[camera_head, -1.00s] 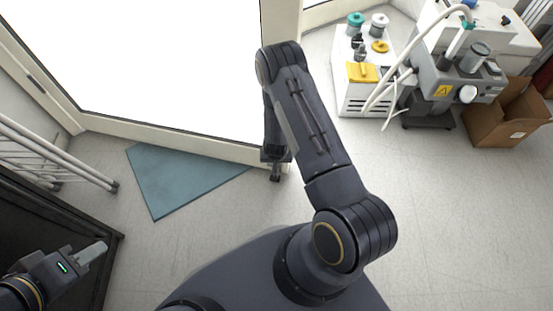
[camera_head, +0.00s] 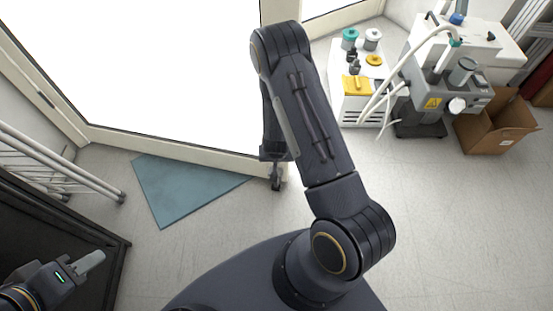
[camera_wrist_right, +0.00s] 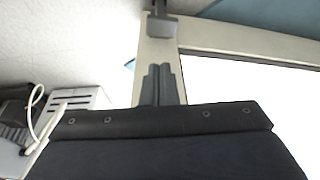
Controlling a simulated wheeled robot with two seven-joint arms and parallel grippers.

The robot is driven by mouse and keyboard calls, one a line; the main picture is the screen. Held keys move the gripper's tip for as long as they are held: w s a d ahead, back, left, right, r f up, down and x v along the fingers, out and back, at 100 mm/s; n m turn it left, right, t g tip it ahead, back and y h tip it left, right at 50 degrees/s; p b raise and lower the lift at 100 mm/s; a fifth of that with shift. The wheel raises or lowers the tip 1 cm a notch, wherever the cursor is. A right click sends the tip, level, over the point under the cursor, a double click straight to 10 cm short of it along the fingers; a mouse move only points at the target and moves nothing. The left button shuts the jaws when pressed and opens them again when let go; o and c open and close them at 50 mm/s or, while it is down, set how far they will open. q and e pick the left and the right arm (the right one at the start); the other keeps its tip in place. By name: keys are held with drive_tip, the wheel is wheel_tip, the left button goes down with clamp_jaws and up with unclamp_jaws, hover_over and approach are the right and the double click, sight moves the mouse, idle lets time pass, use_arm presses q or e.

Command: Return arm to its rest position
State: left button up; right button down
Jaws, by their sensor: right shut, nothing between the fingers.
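My right arm (camera_head: 315,125) rises from the shoulder in the middle of the head view, bends at the elbow near the glass door, and its forearm hangs down from there. My right gripper (camera_head: 277,184) shows small below the forearm, beside the door frame. In the right wrist view its two grey fingers (camera_wrist_right: 160,83) are together with nothing between them. My left gripper (camera_head: 92,262) is at the lower left, over a dark framed surface; its fingers look like one grey block, so its opening is unclear.
The white door frame (camera_head: 185,146) runs close to my right forearm. A blue-green mat (camera_head: 185,188) lies on the floor. A white compressor unit (camera_head: 358,108), a grey machine (camera_head: 440,92) and a cardboard box (camera_head: 492,130) stand at upper right. Floor at right is clear.

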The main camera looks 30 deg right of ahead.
idle(0.5)
drive_tip(key=s+a+r+t+y, duration=0.1)
drive_tip(key=a+r+y, duration=0.2)
drive_tip(key=r, duration=1)
drive_tip(key=s+a+r+t+y, duration=0.1)
drive_tip(key=a+r+y, duration=0.15)
drive_tip(key=r, duration=1.15)
drive_tip(key=s+a+r+n, duration=0.1)
drive_tip(key=s+r+n, duration=0.1)
drive_tip(key=s+r, duration=0.5)
drive_tip(key=s+a+r+n, duration=0.1)
drive_tip(key=s+r+n, duration=0.25)
drive_tip(key=s, duration=0.85)
wheel_tip(320, 180, up, 28)
drive_tip(key=p, duration=2.7)
drive_tip(key=shift+w+a+m+t+p, duration=0.2)
drive_tip(key=shift+w+m+t+p, duration=0.1)
drive_tip(key=shift+w+m+p, duration=0.15)
